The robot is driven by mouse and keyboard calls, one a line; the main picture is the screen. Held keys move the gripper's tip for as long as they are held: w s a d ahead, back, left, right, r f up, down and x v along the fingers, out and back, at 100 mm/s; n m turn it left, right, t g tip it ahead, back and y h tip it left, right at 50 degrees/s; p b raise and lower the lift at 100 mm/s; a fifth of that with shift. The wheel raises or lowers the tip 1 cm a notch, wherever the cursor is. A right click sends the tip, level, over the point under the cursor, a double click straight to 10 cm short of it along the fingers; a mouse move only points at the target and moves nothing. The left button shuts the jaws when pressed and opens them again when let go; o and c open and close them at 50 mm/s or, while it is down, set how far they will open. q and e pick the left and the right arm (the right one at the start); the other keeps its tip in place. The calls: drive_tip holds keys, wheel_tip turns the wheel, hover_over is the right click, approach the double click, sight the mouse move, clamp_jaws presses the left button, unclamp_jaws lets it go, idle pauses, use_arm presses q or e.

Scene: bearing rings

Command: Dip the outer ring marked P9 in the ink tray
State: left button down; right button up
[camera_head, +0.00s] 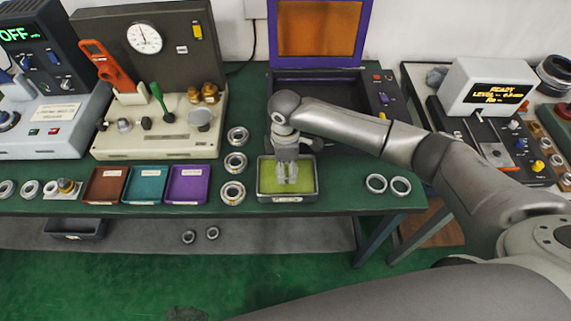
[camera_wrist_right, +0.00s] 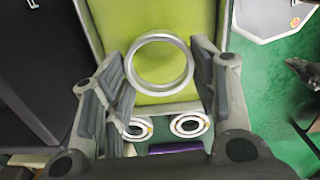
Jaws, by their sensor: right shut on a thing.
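My right gripper (camera_head: 287,182) points down into the ink tray (camera_head: 261,196), a shallow box with yellow-green ink at the front of the bench. In the right wrist view its fingers (camera_wrist_right: 166,52) stand on either side of a plain silver ring (camera_wrist_right: 160,88) and hold it over the green tray (camera_wrist_right: 118,14). No P9 mark is readable on the ring. The ring is too small and hidden to make out in the head view, so I cannot tell whether it touches the ink. My left gripper is not in view.
Three rings stand in a column left of the tray, the nearest (camera_head: 232,201) by the purple bin (camera_head: 188,198). Two rings (camera_head: 376,191) lie to its right on clear bench. A purple-framed box (camera_head: 316,92) stands behind. The bench's front edge is close.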

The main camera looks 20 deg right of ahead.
drive_tip(key=shift+f+b, duration=0.9)
drive_tip(key=shift+f, duration=1.55)
idle(1.2)
wheel_tip(320, 180, up, 9)
drive_tip(key=p, duration=0.9)
drive_tip(key=shift+f, duration=0.2)
drive_tip(key=shift+a, duration=0.1)
idle(1.2)
